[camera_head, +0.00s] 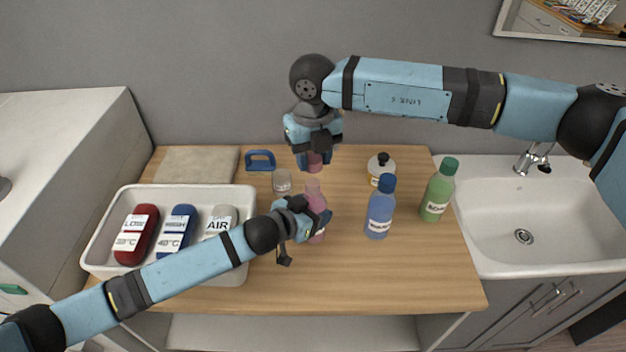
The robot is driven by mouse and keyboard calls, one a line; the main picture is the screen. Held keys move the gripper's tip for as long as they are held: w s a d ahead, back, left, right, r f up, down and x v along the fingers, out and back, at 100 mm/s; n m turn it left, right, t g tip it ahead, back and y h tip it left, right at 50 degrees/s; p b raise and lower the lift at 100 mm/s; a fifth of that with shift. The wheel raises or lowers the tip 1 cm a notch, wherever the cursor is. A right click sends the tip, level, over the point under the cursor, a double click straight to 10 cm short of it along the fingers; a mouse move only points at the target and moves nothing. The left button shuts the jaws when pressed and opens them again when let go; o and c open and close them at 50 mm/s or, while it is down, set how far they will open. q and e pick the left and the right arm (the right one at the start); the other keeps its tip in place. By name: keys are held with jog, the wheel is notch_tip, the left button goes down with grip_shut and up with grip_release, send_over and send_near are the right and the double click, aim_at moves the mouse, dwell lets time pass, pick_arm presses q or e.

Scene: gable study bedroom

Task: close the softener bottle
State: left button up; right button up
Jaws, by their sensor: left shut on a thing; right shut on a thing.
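A pink bottle (313,190), which I take to be the softener bottle, stands on the wooden counter, its neck uncovered. My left gripper (316,218) is shut around its body, and the gripper and wrist hide part of it. My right gripper (314,162) comes down from above and is shut on a darker pink cap (315,163). The cap shows just above the bottle's neck in the picture; it looks apart from it, but I cannot tell how far, or whether it is in line with the neck.
A white tray (105,228) holds labelled containers. A sink (560,215) is right.

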aim_at(313, 183)
jog(key=shift+f, duration=1.6)
jog(key=shift+f, duration=0.9)
jog(key=shift+f, duration=0.55)
